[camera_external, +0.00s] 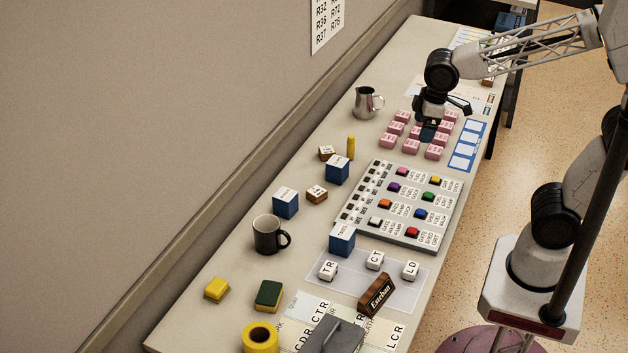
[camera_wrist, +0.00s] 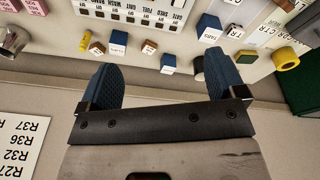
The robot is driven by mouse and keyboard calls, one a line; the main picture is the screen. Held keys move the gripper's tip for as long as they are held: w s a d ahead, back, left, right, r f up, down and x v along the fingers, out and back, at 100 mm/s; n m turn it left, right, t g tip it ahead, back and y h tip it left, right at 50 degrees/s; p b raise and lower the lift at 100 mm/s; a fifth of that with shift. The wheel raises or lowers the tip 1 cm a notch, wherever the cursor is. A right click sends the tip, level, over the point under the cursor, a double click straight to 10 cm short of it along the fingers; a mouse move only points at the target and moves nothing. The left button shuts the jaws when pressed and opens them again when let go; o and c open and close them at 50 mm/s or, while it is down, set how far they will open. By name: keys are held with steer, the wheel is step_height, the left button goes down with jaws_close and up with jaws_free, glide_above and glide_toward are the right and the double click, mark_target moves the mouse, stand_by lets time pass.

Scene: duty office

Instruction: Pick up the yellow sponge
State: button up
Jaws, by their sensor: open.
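The yellow sponge (camera_external: 217,289) is a small yellow block lying flat at the near left of the table, close to the wall side. To its right lies a green-topped block with a yellow underside (camera_external: 268,296). My gripper (camera_external: 445,118) is far from the sponge, above the pink blocks at the far end of the table. In the wrist view my gripper (camera_wrist: 158,75) has its two blue fingers spread apart with nothing between them. I cannot make out the yellow sponge in the wrist view; the green-topped block (camera_wrist: 244,57) shows there right of the fingers.
A dark mug (camera_external: 267,236), blue cubes (camera_external: 285,203) and a yellow tape roll (camera_external: 260,338) stand around the sponge's end. A button panel (camera_external: 405,207), a yellow cylinder (camera_external: 351,147) and a metal jug (camera_external: 367,103) lie between. The wall borders the table's left side.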

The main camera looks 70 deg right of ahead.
steer(key=w+a+f+n, duration=0.3)
steer(key=w+a+n, duration=0.1)
steer(key=w+a, duration=0.65)
steer(key=n+g, duration=0.2)
steer(key=n, duration=0.9)
glide_above(268, 293)
steer(key=f, duration=2.1)
steer(key=shift+d+f, duration=0.1)
steer(key=shift+d, duration=0.3)
steer(key=shift+a+f+n, duration=0.3)
steer(key=shift+a+f, duration=0.05)
steer(key=shift+a, duration=0.05)
steer(key=shift+f, duration=1.3)
